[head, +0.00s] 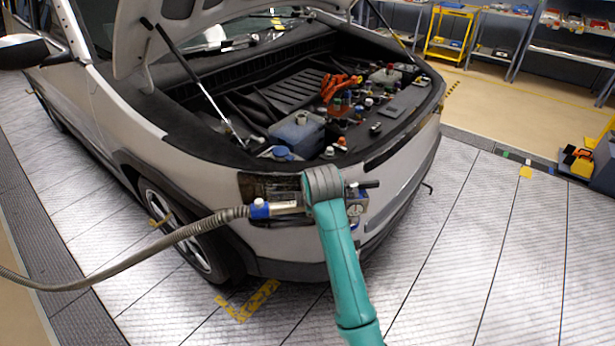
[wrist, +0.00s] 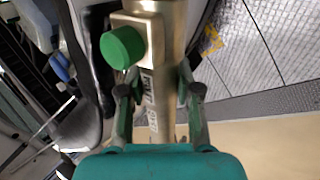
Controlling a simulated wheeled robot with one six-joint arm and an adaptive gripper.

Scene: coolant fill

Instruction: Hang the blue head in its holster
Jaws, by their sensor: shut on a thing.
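The blue head is a metal fill head with a blue collar (head: 259,209), at the front of the car in the head view. A grey ribbed hose runs from its collar to the left. A block with a gauge (head: 356,205) shows on the right side of my wrist. In the wrist view, my gripper (wrist: 160,93) is shut on the head's pale metal body (wrist: 163,75), one finger on each side. A green knob (wrist: 122,47) sticks out from the body. My wrist hides the grip in the head view. I cannot make out the holster in either view.
The car (head: 215,180) stands close behind the head with its bonnet up. Its engine bay holds a tank (head: 297,132) and several caps. The hose (head: 165,243) hangs across the front wheel. Shelves (head: 575,45) stand at the back.

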